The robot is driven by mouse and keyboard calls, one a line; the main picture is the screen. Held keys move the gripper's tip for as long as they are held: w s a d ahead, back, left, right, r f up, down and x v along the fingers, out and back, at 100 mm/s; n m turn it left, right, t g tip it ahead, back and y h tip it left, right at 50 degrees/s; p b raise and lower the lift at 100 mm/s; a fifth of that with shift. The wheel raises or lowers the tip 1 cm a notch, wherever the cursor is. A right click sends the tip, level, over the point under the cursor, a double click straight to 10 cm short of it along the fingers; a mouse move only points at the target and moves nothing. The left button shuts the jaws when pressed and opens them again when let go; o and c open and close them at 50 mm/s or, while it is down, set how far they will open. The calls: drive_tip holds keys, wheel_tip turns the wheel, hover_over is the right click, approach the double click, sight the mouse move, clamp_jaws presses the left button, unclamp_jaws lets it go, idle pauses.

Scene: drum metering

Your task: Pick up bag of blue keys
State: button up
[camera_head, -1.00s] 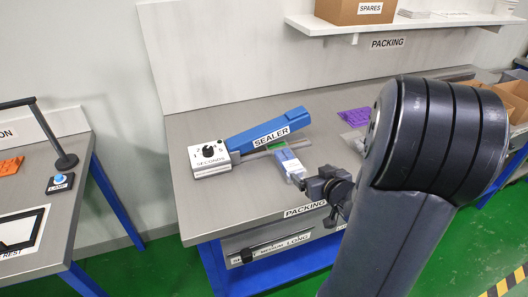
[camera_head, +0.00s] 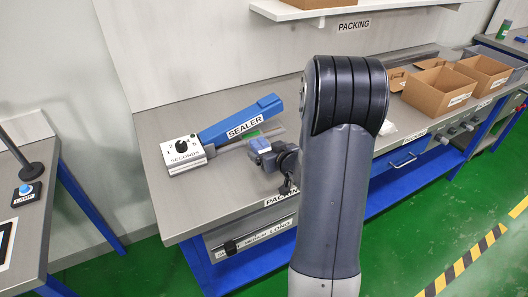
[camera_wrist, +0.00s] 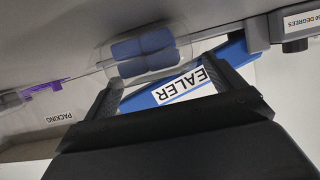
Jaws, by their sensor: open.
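The bag of blue keys (camera_wrist: 145,55) is a clear pouch with blue blocks in it, in the wrist view just beyond my fingertips. It lies beside the blue sealer (camera_wrist: 210,80) on the grey bench. In the head view a bit of the blue keys (camera_head: 260,143) shows beside the sealer (camera_head: 240,119), partly hidden by my gripper (camera_head: 266,157). In the wrist view my gripper (camera_wrist: 168,78) is open, its two fingers spread to either side of the near side of the bag. I cannot tell whether they touch it.
The sealer's white dial box (camera_head: 183,153) stands at its left end. Purple pieces (camera_wrist: 45,88) lie farther along the bench in the wrist view. Open cardboard boxes (camera_head: 438,91) stand at the right. The bench's front left part (camera_head: 205,205) is clear.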

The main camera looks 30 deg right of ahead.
drive_tip(key=shift+w+f, duration=0.2)
drive_tip(key=shift+w, duration=0.15)
drive_tip(key=c, duration=1.3)
drive_tip(key=shift+r, duration=0.1)
